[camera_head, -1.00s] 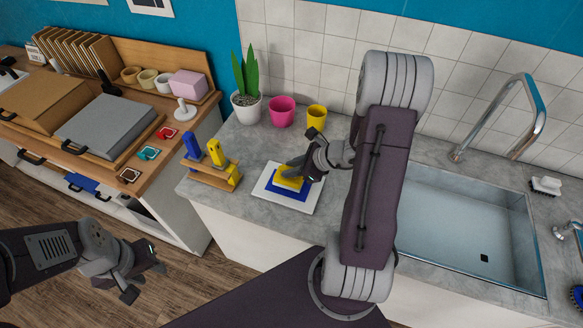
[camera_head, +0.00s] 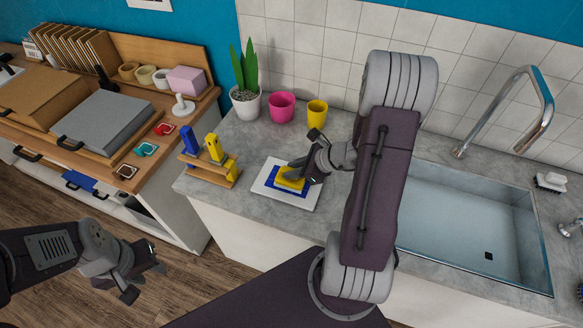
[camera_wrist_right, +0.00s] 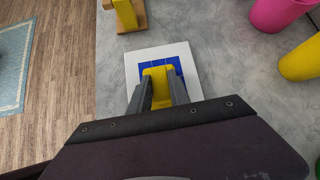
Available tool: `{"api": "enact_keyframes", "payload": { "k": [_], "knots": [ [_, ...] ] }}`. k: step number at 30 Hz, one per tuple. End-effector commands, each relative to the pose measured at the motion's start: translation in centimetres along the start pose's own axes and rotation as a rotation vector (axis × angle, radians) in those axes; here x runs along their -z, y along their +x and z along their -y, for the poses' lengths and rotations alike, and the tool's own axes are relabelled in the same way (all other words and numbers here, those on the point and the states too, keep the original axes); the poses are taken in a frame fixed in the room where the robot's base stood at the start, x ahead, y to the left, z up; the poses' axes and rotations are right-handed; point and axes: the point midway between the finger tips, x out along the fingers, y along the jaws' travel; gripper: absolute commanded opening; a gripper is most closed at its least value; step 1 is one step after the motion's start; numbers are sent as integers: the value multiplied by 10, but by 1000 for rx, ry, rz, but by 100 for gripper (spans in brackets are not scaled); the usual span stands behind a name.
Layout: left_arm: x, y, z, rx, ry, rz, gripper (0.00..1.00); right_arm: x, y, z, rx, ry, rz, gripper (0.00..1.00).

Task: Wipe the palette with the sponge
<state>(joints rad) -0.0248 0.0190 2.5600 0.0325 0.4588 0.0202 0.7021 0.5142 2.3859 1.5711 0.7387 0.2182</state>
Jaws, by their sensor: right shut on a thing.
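The palette is a white square board (camera_head: 262,185) with a blue patch (camera_head: 286,187) on it, lying on the grey counter; it also shows in the right wrist view (camera_wrist_right: 134,66). The yellow sponge (camera_head: 291,182) is over the blue patch, and the wrist view shows it (camera_wrist_right: 159,78) between the fingers. My right gripper (camera_wrist_right: 160,92) is shut on the sponge, low over the palette; whether the sponge touches it I cannot tell. My left gripper (camera_head: 145,278) hangs over the floor at lower left, away from the counter; its jaw gap is unclear.
A wooden holder (camera_head: 212,170) with blue and yellow items stands left of the palette. A potted plant (camera_head: 246,90), a pink pot (camera_head: 281,107) and a yellow pot (camera_head: 317,112) stand behind. The sink (camera_head: 455,225) is at right.

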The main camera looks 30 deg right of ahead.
Motion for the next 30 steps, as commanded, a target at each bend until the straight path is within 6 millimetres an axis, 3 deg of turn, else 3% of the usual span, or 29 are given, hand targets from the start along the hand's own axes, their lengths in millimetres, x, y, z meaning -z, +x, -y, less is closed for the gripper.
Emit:
{"api": "enact_keyframes", "payload": {
  "k": [17,30],
  "knots": [
    [-1,7,0,0,0,0,36,29,-31,-26,0,1,0,0],
    [0,5,0,0,0,0,36,29,-32,-21,0,-1,0,0]
  ]
}}
